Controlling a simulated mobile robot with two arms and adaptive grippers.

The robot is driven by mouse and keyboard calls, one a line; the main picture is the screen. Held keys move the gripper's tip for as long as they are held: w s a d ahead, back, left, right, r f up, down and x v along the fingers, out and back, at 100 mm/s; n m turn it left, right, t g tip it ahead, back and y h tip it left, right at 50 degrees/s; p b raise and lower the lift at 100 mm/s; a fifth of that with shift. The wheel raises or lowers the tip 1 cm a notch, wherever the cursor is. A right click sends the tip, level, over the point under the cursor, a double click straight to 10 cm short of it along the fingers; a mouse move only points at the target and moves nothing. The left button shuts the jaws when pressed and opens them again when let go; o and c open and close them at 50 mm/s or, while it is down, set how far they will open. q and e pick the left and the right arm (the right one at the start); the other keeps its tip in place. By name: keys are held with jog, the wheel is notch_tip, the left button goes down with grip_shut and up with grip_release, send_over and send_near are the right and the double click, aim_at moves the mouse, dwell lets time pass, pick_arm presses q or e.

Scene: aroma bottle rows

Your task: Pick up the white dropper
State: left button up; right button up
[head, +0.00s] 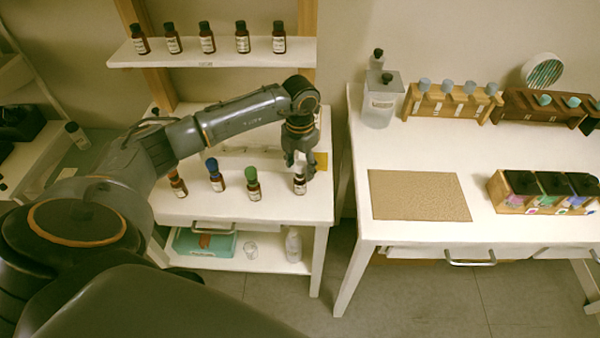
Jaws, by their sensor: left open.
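My left gripper (299,165) is open and points down over the small left table. Right under it stands a brown bottle (300,186) with a pale label. The bottle's top, where a white dropper may be, is hidden or blurred between the fingers. I cannot tell whether the fingers touch it. To its left in the same row stand a bottle with a green dropper top (252,184), one with a blue top (215,175) and one with a dark orange-brown top (178,184). My right gripper is not in view.
A shelf (225,54) with several dark-capped bottles hangs above the small table. On the right table (500,232) are a cork mat (418,195), a clear container (380,105), wooden racks (440,105) and a box of dark-topped compartments (540,192). A gap separates the tables.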

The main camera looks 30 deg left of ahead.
pick_arm(q)
jog(key=shift+c, duration=0.2)
jog(key=c, duration=0.7)
jog(key=shift+r, duration=0.1)
notch_tip(320, 180, up, 10)
jog(key=shift+b, duration=1.25)
